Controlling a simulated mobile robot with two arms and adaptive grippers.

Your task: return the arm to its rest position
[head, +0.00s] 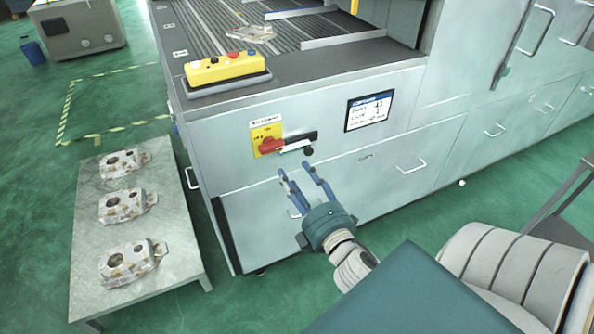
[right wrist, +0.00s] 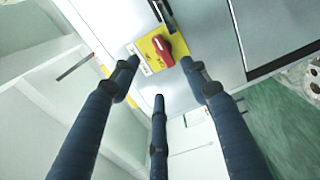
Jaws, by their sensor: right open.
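My right gripper (head: 308,188) is open and empty in the head view, in front of the machine's light grey front panel. Its fingers point up toward a red rotary switch (head: 271,145) on a yellow plate, with a visible gap to it. In the right wrist view the spread blue fingers of the gripper (right wrist: 160,90) show with nothing between them. The red switch (right wrist: 163,50) lies beyond the fingertips there. My left gripper is not in view.
A metal table (head: 176,232) with several aluminium castings stands left of the machine (head: 235,185). A yellow button box (head: 226,68) sits on the machine's ledge, and a small screen (head: 369,111) is on its front. Green floor (head: 120,60) is open at the upper left.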

